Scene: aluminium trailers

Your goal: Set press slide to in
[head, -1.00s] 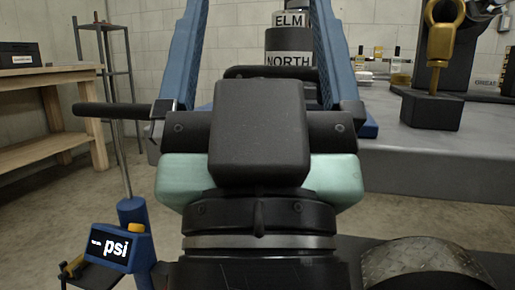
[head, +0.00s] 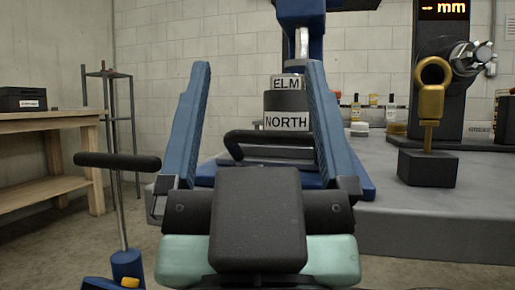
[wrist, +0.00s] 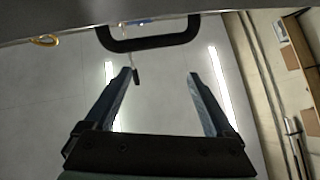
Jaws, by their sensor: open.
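The press (head: 302,20) is a blue head with a silver ram above stacked blocks labelled ELM (head: 289,82) and NORTH (head: 288,122). A black bar handle (head: 270,138) is in front of the blocks, above a blue base plate (head: 365,186); it looks like the slide's handle. How far the slide is in or out, I cannot tell. My gripper (head: 258,69) is open, its two blue fingers spread and empty. In the wrist view the handle (wrist: 150,45) lies beyond the fingertips of my gripper (wrist: 158,74), apart from them.
The press stands on a grey bench (head: 430,222). A gold and black fixture (head: 431,120) is at its right, with bottles (head: 391,115) behind. A blue stand with a black bar (head: 118,161) is close at left. A wooden table (head: 45,160) is far left.

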